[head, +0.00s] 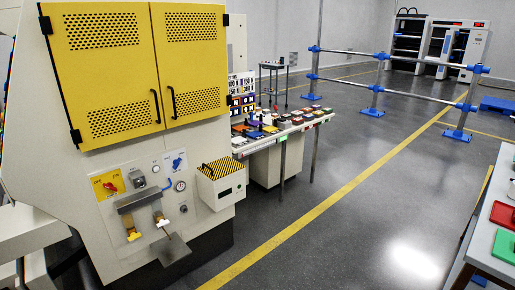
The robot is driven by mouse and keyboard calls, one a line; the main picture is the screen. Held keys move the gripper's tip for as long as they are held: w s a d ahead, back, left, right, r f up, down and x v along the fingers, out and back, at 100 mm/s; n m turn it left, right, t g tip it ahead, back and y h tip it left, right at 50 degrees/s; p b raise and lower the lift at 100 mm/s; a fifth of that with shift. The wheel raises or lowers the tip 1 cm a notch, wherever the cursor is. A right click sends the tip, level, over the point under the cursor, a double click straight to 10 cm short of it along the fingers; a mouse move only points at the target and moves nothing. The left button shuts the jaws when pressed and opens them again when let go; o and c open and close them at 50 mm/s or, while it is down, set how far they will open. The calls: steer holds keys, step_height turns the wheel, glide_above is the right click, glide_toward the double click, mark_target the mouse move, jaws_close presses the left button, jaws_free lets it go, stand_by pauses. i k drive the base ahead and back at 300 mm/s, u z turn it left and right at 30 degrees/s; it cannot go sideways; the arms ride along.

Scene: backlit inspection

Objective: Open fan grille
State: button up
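Two yellow doors with perforated vent panels fill the upper front of the cream machine at left: the left door (98,82) and the right door (190,80). Both look shut. The left door's black handle (155,106) and the right door's black handle (173,102) are close together at the middle seam. Black hinges sit on the outer edges. No part is marked as a fan grille, so I cannot tell whether these doors are it. A smaller box (222,183) with a yellow-and-black striped top and a black handle juts from the machine's lower right. My gripper is not in view.
The control panel (146,172) with knobs and a gauge is below the doors. A bench (284,131) with coloured parts stands behind, at right. A blue-and-silver rail (394,92) crosses the back. A table (495,240) is at the right edge. The grey floor between is clear.

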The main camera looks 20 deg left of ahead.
mark_target(217, 169)
steer(key=u, duration=0.2)
steer(key=i, duration=1.8)
steer(key=u, duration=1.1)
steer(key=i, duration=0.9)
steer(key=u, duration=1.65)
steer(key=i, duration=0.6)
steer(key=u, duration=0.45)
